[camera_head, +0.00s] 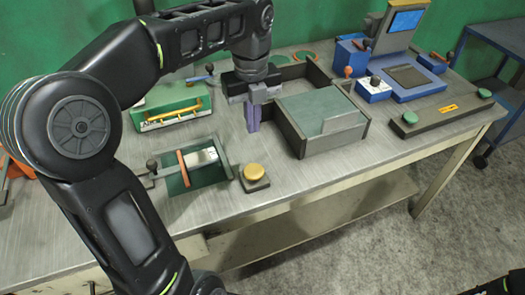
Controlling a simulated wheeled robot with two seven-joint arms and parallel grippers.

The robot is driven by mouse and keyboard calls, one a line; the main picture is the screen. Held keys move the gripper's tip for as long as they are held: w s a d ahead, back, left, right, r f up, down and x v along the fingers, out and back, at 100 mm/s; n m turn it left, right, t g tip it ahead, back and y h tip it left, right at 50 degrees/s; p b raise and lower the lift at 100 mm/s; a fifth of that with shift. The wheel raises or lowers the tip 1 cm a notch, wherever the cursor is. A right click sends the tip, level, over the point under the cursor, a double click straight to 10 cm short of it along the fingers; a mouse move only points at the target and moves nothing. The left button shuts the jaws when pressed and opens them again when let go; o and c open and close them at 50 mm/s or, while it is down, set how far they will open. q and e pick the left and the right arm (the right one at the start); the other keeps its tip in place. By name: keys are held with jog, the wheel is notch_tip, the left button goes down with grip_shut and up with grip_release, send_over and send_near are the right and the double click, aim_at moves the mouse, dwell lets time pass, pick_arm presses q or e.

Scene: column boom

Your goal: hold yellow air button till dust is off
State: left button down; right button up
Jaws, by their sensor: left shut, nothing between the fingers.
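The yellow air button (254,172) is a round cap on a dark square base near the table's front edge. My left gripper (253,128) is shut and empty. It points down above the table, behind the button in the picture and apart from it. Just left of the button is a green tray (222,177) with a pale plate and an orange piece in it. I cannot make out dust on anything at this size. My right gripper is not in view; only a dark part of my body shows at the bottom right.
An open grey box (293,141) with a green-grey panel stands right of my gripper. A green fixture with a yellow handle (178,113) is at the left. A blue machine (395,75) and a bar with two green buttons (433,118) are at the right.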

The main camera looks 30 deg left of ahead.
pick_arm(q)
jog(key=shift+s, duration=0.15)
jog(key=b, duration=0.1)
send_near(254, 170)
notch_tip(254, 170, down, 7)
jog(key=shift+r, duration=0.1)
dwell(0.5)
